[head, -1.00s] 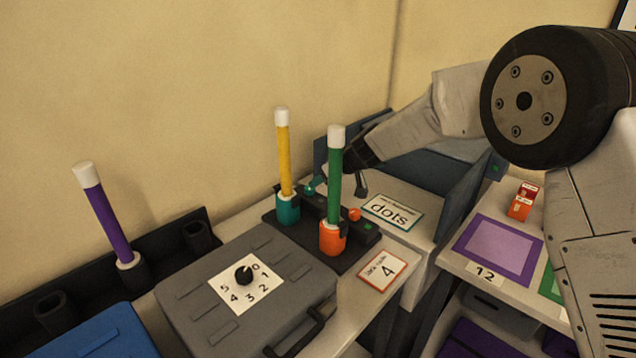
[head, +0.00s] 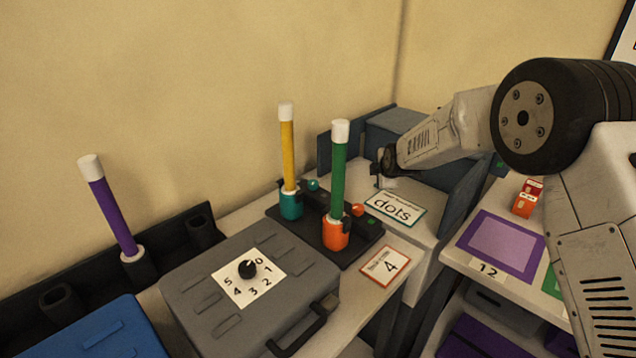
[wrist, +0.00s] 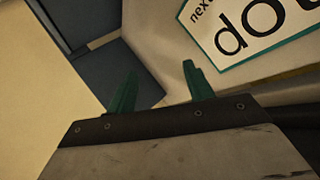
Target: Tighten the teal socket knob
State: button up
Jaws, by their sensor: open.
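The teal socket (head: 291,206) stands on a black base and holds an upright yellow stick (head: 287,150) with a white top. Its small teal knob (head: 313,185) sits just right of the socket, at the back of the base. My gripper (head: 379,183) is to the right of the knob, apart from it, above the grey-white surface behind the "dots" card (head: 395,209). In the wrist view its two green fingers (wrist: 157,84) are spread with nothing between them. The knob is not in the wrist view.
Close by, an orange socket (head: 335,234) with an orange knob (head: 358,210) holds a green stick (head: 339,178). A grey case (head: 210,285) with a dial lies in front. A purple stick (head: 112,215) stands at left. Dark blue panels (head: 462,205) flank the dots card's surface.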

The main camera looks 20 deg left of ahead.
jog(key=w+r+n+t+y, duration=0.2)
jog(key=w+n, duration=0.1)
jog(key=n, duration=0.4)
jog(key=n+g+y, duration=0.7)
jog(key=n+g, duration=0.3)
jog(key=n, duration=1.4)
send_near(315, 182)
jog(key=shift+a+f, duration=0.3)
jog(key=shift+a, duration=0.35)
jog(key=shift+s+a, duration=0.1)
jog(key=shift+a, duration=0.15)
jog(key=x, duration=0.7)
jog(key=shift+f, duration=0.1)
jog(key=c, duration=1)
